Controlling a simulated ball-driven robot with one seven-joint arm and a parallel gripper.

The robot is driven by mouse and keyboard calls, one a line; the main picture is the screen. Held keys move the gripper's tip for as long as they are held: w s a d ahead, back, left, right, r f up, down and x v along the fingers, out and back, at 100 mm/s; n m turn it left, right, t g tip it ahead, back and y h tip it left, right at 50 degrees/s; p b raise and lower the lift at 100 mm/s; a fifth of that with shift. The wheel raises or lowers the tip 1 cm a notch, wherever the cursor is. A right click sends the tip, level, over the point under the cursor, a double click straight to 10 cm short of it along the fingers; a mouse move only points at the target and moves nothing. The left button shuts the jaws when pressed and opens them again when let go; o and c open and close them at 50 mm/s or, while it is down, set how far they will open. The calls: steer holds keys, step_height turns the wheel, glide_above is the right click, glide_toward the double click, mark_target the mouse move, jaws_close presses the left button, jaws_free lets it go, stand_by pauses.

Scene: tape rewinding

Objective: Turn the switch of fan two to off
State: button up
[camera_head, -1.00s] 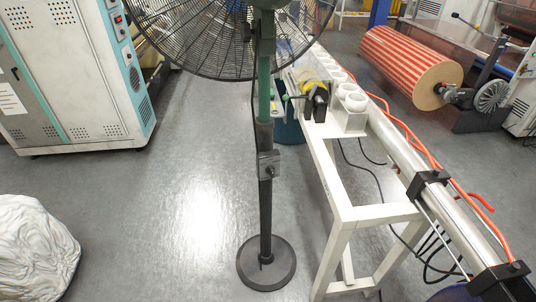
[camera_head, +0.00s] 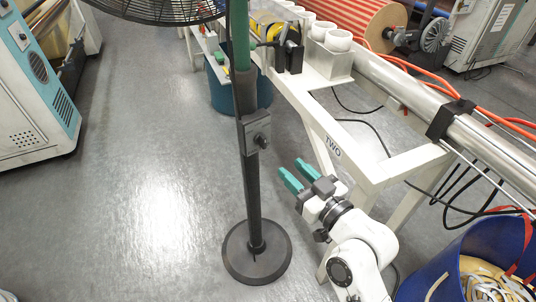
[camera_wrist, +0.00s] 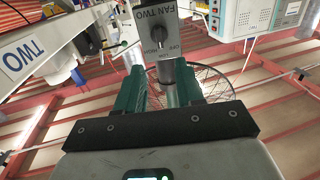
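The fan two stand has a dark pole with a grey switch box (camera_head: 256,132) partway up, standing on a round black base (camera_head: 257,252). In the wrist view the box (camera_wrist: 171,12) reads "FAN TWO" and carries a dark rotary knob (camera_wrist: 157,32) with small setting labels. I cannot tell which setting the knob points to. My gripper (camera_head: 290,172) has green fingers, set apart with nothing between them. It is to the right of the pole and lower than the box, apart from both. In the wrist view the box lies beyond the fingertips.
A white bench frame marked "TWO" (camera_head: 333,147) stands close behind and right of my gripper. A blue bin (camera_head: 428,279) holds tape scraps at the lower right. The fan cage (camera_head: 160,8) shows at the top. The floor left of the pole is clear.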

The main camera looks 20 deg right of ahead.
mark_target(265, 142)
steer(key=x, duration=1)
steer(key=shift+w, duration=0.25)
jaws_close()
